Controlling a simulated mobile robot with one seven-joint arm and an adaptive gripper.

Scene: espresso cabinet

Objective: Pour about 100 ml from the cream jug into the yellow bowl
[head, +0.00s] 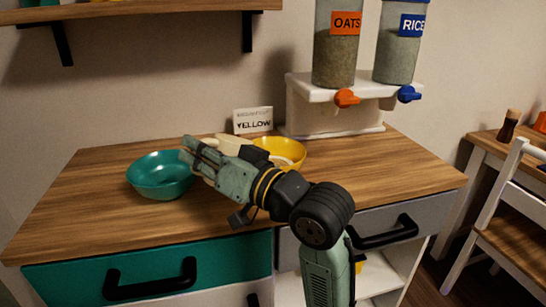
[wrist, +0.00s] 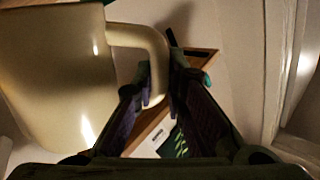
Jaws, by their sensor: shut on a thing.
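The cream jug (head: 228,143) is partly hidden behind my gripper in the head view, just left of the yellow bowl. It looks tilted toward the bowl; its spout and any stream cannot be made out. In the wrist view the jug (wrist: 55,75) fills the left side, and its handle (wrist: 150,50) runs between my fingers. My gripper (head: 188,152) is shut on the handle; the fingers also show in the wrist view (wrist: 155,95). The yellow bowl (head: 293,147) stands on the counter, its front left hidden by my arm. A pale patch shows inside it.
A teal bowl (head: 160,178) stands left of my fingertips. A "YELLOW" card (head: 253,121) stands behind the yellow bowl. The oats (head: 337,50) and rice (head: 400,50) dispensers stand on a white stand (head: 335,115) at the back right. The counter's right side (head: 400,170) is clear.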

